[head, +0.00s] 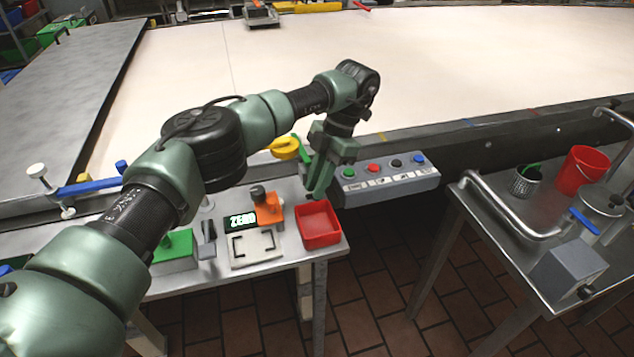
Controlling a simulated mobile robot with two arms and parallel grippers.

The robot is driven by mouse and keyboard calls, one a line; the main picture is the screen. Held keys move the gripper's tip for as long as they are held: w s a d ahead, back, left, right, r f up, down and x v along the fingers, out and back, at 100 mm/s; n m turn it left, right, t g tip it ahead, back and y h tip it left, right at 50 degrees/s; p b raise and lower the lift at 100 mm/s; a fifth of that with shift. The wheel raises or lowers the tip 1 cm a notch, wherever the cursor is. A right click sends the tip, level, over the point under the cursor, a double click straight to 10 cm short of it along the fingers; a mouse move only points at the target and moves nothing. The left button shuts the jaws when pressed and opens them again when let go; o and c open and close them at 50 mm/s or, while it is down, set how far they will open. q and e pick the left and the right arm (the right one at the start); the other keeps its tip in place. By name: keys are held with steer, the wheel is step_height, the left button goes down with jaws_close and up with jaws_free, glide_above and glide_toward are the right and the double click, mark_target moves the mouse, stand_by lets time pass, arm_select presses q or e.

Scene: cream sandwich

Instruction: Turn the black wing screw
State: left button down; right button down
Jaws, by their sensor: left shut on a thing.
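My left gripper (320,182) points down at the right end of the small work table, just behind a red tray (318,224) and left of the button panel. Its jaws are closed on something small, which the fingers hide. I cannot make out the black wing screw for certain. A dark round knob (258,192) stands on an orange block (269,209), left of the gripper and apart from it. My right gripper is out of view.
A grey button panel (392,181) sits right of the gripper. A scale (253,248) and a green block (174,251) stand on the small table. A steel table at right holds a red bucket (581,170). The wide conveyor (430,60) behind is mostly clear.

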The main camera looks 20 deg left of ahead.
arm_select(q)
steer(key=shift+w+r+n+h, duration=0.1)
steer(key=shift+n+h, duration=0.3)
steer(key=shift+n, duration=0.7)
steer(key=c, duration=1.6)
jaws_free()
steer(key=shift+o, duration=0.2)
